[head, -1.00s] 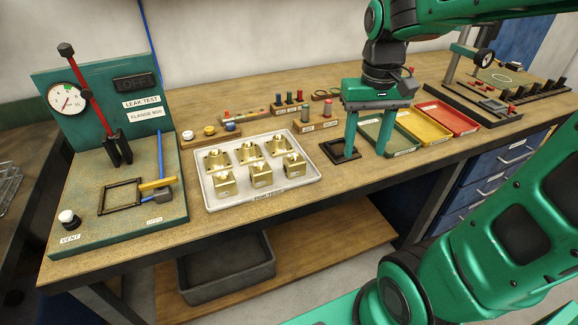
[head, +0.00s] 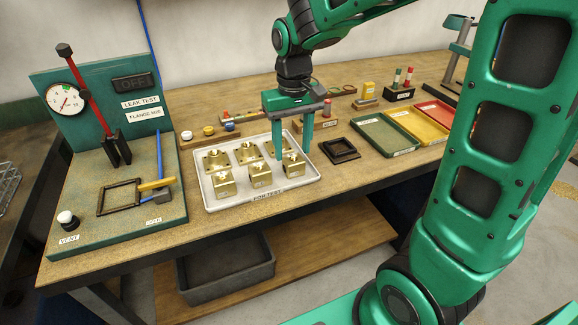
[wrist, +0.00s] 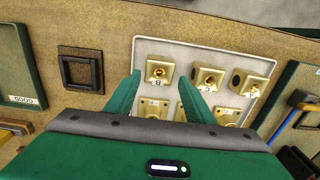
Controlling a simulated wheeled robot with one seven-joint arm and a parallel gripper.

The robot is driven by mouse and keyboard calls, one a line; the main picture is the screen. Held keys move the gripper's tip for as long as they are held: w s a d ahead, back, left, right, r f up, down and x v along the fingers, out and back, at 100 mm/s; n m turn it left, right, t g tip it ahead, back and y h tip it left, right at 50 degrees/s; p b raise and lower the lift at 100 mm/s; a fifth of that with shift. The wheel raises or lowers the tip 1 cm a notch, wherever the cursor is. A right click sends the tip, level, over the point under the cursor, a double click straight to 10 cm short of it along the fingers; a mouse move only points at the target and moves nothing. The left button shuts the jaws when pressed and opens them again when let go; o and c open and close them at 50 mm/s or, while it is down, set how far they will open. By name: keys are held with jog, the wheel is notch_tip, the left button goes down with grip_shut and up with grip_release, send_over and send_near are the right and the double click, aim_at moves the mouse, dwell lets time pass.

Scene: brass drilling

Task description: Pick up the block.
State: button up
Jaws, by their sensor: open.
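Several brass blocks stand in two rows in a white tray (head: 207,199) on the bench. The front row has three cubes: a left block (head: 224,184), a middle block (head: 261,175) and a right block (head: 292,165). My gripper (head: 292,156) is open and empty over the tray's right end, its fingers around or just above the right block. In the wrist view a block marked B (wrist: 159,73) lies between and beyond the fingertips (wrist: 166,80). I cannot tell whether the fingers touch anything. The right block of the back row is partly hidden by my fingers.
A dark square frame (head: 341,150) lies right of the tray. Green (head: 383,134), yellow (head: 420,125) and red (head: 440,114) trays stand farther right. The leak test fixture (head: 110,190) stands at the left. Small pin holders line the back.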

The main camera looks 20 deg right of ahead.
aim_at(293, 160)
jog(key=shift+s+f, duration=0.2)
jog(key=shift+f, duration=2.15)
grip_shut()
